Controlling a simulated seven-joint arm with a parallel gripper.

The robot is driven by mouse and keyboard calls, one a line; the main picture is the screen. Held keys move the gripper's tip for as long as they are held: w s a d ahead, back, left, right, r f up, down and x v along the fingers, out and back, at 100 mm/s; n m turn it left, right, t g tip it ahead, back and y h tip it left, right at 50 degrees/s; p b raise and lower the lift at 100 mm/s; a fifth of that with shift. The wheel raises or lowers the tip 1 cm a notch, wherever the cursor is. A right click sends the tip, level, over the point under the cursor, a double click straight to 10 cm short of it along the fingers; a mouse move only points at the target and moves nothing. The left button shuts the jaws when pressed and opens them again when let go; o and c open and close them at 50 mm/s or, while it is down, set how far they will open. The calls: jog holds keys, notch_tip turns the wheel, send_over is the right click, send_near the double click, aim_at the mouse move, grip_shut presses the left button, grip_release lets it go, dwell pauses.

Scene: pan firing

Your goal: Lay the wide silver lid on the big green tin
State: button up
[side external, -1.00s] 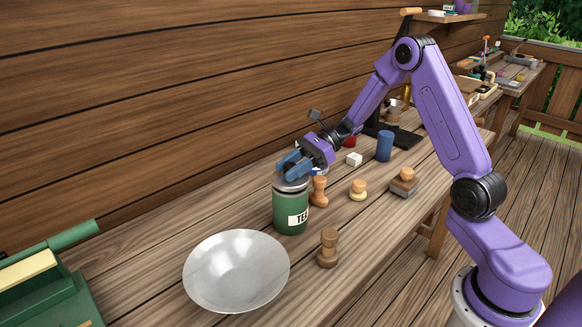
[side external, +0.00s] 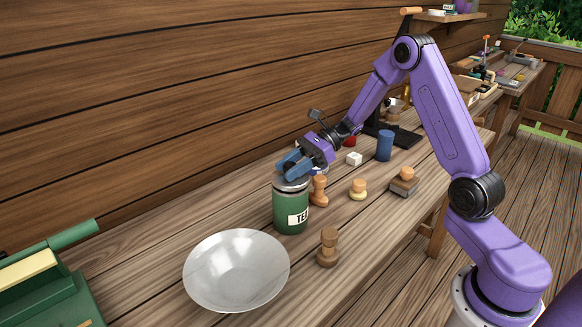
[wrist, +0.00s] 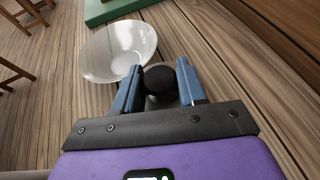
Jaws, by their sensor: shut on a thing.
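The green tin (side external: 287,218), with a white label reading "TE…", stands upright on the bench in the side view. The silver lid (side external: 290,187) shows as a thin grey rim at the tin's top, mostly covered by my gripper; whether it rests fully on the tin I cannot tell. My gripper (side external: 291,168) is directly above the tin, its blue fingers shut on the lid's knob. In the wrist view the dark round knob (wrist: 159,79) sits between the two fingers (wrist: 158,88). The tin itself is hidden there.
A wide shiny bowl (side external: 236,270) stands in front of the tin. Wooden stamps (side external: 328,247) and (side external: 319,190) stand close to its right. A blue cylinder (side external: 384,146) and a white block (side external: 354,159) are further back. A green box (side external: 45,290) is at far left.

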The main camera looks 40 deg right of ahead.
jog(key=shift+f, duration=0.55)
jog(key=o, duration=1.1)
jog(key=shift+o, duration=0.2)
jog(key=shift+d, duration=0.1)
jog(key=v, duration=1.7)
jog(key=s+a+n+g+h, duration=0.7)
jog(key=s+a+n, duration=0.55)
jog(key=a, duration=0.45)
jog(key=s+a+f+n+t+h, duration=0.1)
jog(key=s+n+h, duration=0.4)
jog(key=s+n, duration=1.2)
jog(key=a+n+t, duration=0.1)
jog(key=n+t, duration=0.1)
jog(key=n, duration=0.2)
jog(key=shift+s+f+t+h, duration=0.3)
jog(key=shift+s+f+h, duration=0.1)
